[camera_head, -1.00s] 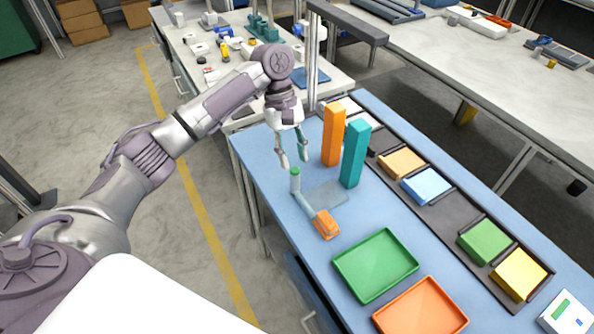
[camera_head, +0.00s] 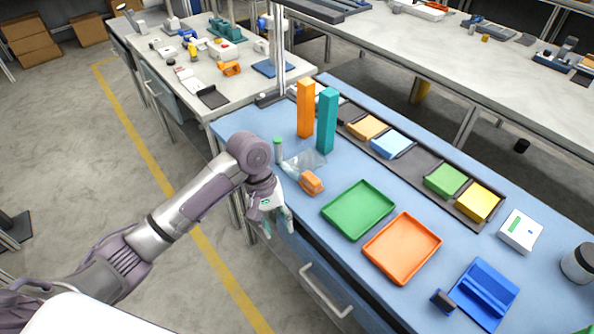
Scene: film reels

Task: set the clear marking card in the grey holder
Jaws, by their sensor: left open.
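A clear, see-through flat sheet (camera_head: 305,163), which looks like the marking card, lies on the blue table between the teal block and an orange item. My left gripper (camera_head: 279,228) is open and looks empty. It points down by the table's near left edge, nearer than the sheet and apart from it. I cannot surely make out a grey holder; a long dark grey rail (camera_head: 420,170) along the back of the table holds several coloured blocks. My right gripper is not in view.
Tall orange (camera_head: 305,108) and teal (camera_head: 326,122) blocks stand behind the sheet. Green (camera_head: 358,211) and orange (camera_head: 402,248) trays lie to the right.

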